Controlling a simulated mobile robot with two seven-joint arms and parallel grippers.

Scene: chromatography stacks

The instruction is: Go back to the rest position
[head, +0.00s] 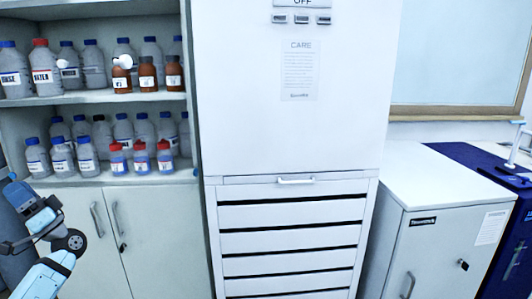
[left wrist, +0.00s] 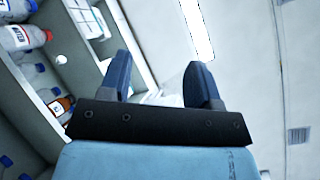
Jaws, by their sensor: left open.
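My left gripper (left wrist: 163,82) shows in the left wrist view with its two dark blue fingers apart and nothing between them. In the head view my left arm comes in at the lower left, in front of the shelf cabinet (head: 150,235). Its gripper end is partly cut off by the left edge there. It looks apart from the bottles. My right gripper shows in neither view.
Shelves at the left hold several bottles, among them a red-capped one (head: 45,68). A tall white cabinet (head: 290,130) with drawers (head: 292,242) stands in the middle. A low white cabinet (head: 438,250) and a blue unit (head: 500,215) stand at the right.

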